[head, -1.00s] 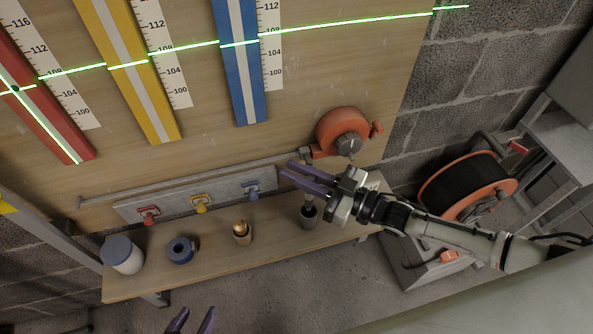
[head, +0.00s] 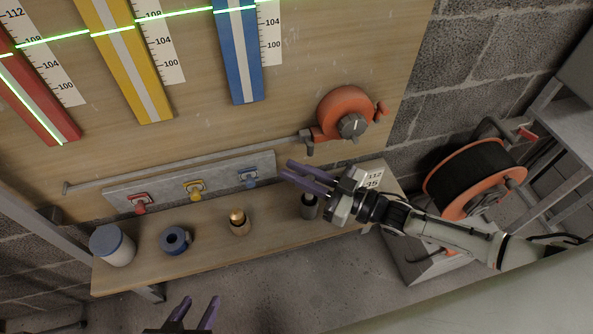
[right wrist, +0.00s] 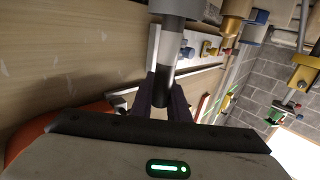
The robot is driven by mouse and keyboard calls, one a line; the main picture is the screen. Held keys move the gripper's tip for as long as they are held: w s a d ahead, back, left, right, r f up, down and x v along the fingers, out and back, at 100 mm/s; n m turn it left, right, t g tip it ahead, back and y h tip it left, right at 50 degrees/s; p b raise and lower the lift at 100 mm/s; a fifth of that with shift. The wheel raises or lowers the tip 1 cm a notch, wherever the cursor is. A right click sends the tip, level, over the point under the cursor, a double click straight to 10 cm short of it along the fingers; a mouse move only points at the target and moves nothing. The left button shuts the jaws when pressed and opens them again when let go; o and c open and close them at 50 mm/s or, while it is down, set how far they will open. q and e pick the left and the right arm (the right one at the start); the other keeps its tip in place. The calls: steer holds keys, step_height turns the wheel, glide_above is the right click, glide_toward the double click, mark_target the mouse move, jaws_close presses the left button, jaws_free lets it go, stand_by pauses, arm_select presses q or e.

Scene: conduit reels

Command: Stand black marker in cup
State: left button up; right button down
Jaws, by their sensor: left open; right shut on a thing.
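The black marker (right wrist: 168,62), dark with a pale band, is between the purple fingers of my right gripper (right wrist: 163,100) in the right wrist view. In the head view my right gripper (head: 305,178) is just above the dark grey cup (head: 309,208) on the wooden shelf, and its fingers hide most of the marker. In the right wrist view the marker's far end meets the grey cup (right wrist: 186,8) at the top edge; I cannot tell how deep it sits. My left gripper (head: 195,312) is open and empty at the bottom of the head view.
Behind are coloured hooks (head: 193,188) and an orange reel (head: 344,112). A black cable reel (head: 475,178) stands right.

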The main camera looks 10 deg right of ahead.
steer(key=c, duration=1.6)
jaws_free()
steer(key=v, duration=1)
steer(key=shift+s+d, duration=0.1)
steer(key=shift+s, duration=0.05)
